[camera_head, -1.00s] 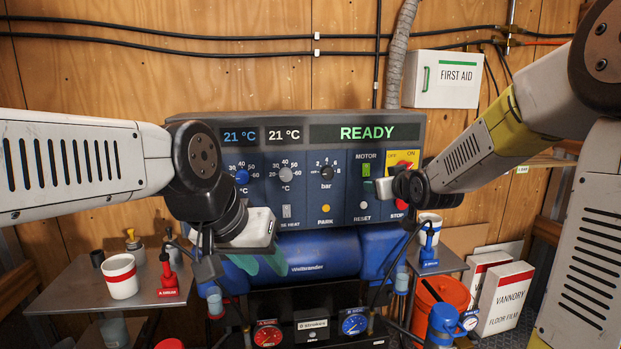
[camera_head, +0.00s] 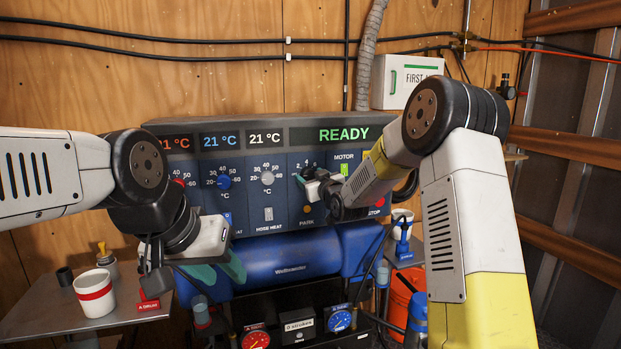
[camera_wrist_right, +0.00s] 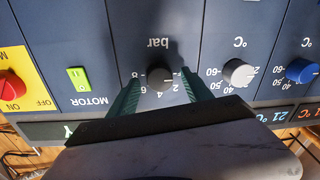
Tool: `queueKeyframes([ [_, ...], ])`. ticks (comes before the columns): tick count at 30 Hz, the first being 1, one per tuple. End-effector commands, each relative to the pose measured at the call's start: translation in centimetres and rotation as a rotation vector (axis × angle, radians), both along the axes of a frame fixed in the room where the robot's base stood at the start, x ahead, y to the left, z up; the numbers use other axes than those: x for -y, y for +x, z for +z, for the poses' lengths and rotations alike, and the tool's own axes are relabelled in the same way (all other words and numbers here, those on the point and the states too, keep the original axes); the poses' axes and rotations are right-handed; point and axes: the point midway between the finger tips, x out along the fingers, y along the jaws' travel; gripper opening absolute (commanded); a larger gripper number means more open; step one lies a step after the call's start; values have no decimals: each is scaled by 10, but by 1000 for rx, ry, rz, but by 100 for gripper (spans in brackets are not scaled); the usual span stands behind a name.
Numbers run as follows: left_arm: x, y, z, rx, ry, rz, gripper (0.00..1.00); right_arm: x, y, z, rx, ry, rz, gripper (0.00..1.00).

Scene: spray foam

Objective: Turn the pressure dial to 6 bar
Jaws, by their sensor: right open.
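The pressure dial is a small black knob marked "bar" on the blue control panel. The right wrist view shows the dial (camera_wrist_right: 160,76) upside down, with numbers 2 to 8 around it; its pointer setting is too dark to read. My right gripper (camera_wrist_right: 160,92) is open, its two green fingers on either side of the dial, with visible gaps to it. In the head view my right gripper (camera_head: 308,184) is at the panel and mostly covers the dial. My left gripper (camera_head: 218,270) has its green fingers apart and empty, low in front of the blue cylinder.
A white-grey temperature knob (camera_wrist_right: 238,72) and a blue knob (camera_wrist_right: 300,70) sit beside the dial. On its other side are the green motor switch (camera_wrist_right: 78,78) and red main switch (camera_wrist_right: 10,85). A READY display (camera_head: 343,135) is lit above. A red-banded cup (camera_head: 94,292) stands on the left shelf.

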Motion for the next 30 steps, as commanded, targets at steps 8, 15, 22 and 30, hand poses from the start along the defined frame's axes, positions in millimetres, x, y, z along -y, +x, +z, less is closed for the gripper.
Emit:
queueKeyframes([
  [8,0,0,0,0,0,0,38,-1,4,0,0,0,0,58],
  [15,0,0,0,0,0,0,38,-1,3,0,-1,0,0,19],
  [22,0,0,0,0,0,0,38,-1,3,0,-2,2,0,0],
  [30,0,0,0,0,0,0,38,0,3,-1,-24,69,-2,0],
])
